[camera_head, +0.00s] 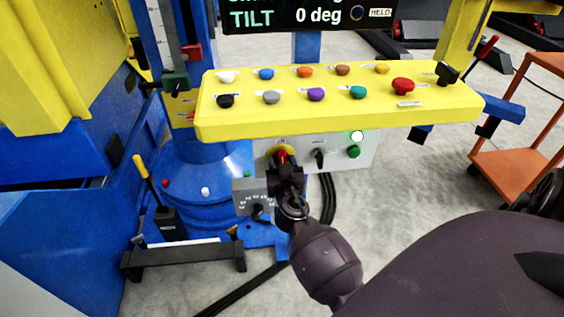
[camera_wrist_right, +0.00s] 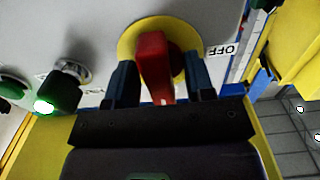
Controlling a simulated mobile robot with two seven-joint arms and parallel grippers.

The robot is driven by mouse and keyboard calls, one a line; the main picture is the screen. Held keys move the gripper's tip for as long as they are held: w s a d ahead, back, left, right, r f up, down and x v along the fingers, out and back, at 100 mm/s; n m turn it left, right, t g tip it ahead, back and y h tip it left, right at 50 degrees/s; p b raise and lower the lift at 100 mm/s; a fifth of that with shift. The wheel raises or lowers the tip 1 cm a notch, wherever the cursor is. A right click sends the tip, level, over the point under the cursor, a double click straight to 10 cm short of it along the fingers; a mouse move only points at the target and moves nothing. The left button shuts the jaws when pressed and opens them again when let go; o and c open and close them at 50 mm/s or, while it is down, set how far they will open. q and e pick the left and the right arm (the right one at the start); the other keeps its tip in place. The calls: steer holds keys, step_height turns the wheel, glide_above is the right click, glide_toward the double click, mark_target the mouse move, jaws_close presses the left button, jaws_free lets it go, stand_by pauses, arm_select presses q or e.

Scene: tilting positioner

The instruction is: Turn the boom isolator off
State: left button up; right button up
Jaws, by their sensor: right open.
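The boom isolator appears to be the red rotary handle (camera_head: 281,156) on a yellow disc, on the grey panel below the yellow console. In the right wrist view the red handle (camera_wrist_right: 152,66) stands in front of its yellow disc (camera_wrist_right: 128,42), and an OFF label (camera_wrist_right: 222,50) is to the right of the disc. My right gripper (camera_head: 284,172) is at the handle. In the right wrist view its open jaws (camera_wrist_right: 158,82) are on either side of the handle; contact cannot be told. The handle's lower end is near the gripper body. My left gripper is not in view.
The yellow console (camera_head: 330,124) with several coloured knobs overhangs the panel. A black selector (camera_head: 319,155), a lit lamp (camera_head: 357,136) and a green button (camera_head: 354,152) are right of the isolator. A grey box (camera_head: 250,194) is at its lower left. An orange cart (camera_head: 515,161) stands right.

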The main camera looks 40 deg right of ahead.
jaws_close()
